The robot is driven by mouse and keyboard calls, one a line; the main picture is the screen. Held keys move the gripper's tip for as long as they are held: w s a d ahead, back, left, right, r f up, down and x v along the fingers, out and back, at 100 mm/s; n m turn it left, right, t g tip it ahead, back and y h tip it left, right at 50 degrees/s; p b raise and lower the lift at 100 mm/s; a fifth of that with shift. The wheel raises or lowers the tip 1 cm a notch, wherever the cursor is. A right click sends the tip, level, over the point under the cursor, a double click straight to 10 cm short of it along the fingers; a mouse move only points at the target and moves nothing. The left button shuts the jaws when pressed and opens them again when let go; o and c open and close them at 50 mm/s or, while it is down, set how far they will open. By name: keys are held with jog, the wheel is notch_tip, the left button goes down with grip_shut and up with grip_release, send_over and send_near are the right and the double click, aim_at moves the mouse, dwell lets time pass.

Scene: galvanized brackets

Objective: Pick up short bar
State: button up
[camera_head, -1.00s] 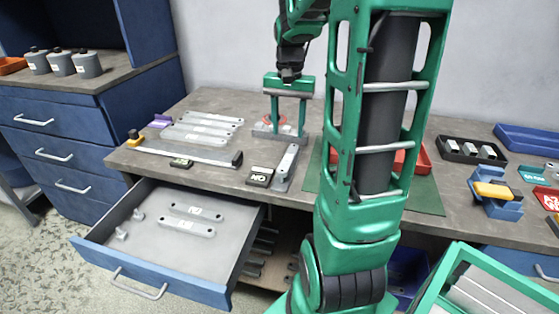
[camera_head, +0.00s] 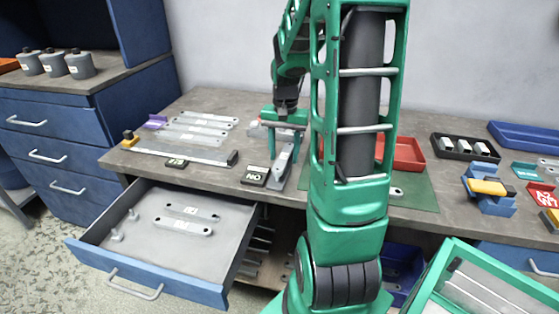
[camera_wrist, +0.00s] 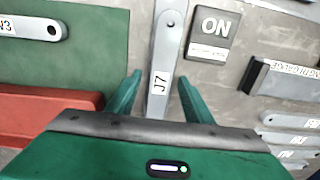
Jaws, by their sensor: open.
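A grey flat bar labelled J7 (camera_wrist: 164,50), with a hole at one end, lies on the bench; it also shows in the head view (camera_head: 282,168). My gripper (camera_wrist: 160,82) is open, with one green finger on each side of the bar in the wrist view. No contact with the bar shows. In the head view my gripper (camera_head: 284,140) is low over the bench at the bar's far end. The near end is hidden under the palm in the wrist view. I cannot tell for certain which bar is the short one.
A dark ON tile (camera_wrist: 210,30) lies right beside the bar. A bar labelled N3 (camera_wrist: 35,27) lies on the green mat (camera_wrist: 95,65). Several bars (camera_head: 205,125) lie at the left. An open drawer (camera_head: 225,245) holds two bars.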

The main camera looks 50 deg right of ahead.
aim_at(284, 156)
grip_shut()
jog(key=shift+r, duration=0.15)
jog(key=shift+r, duration=0.55)
notch_tip(284, 156, up, 3)
jog(key=s+a+r, duration=0.1)
jog(key=a+r, duration=0.5)
jog(key=a, duration=0.5)
jog(key=shift+s+a+r, duration=0.15)
jog(key=shift+a+r, duration=0.2)
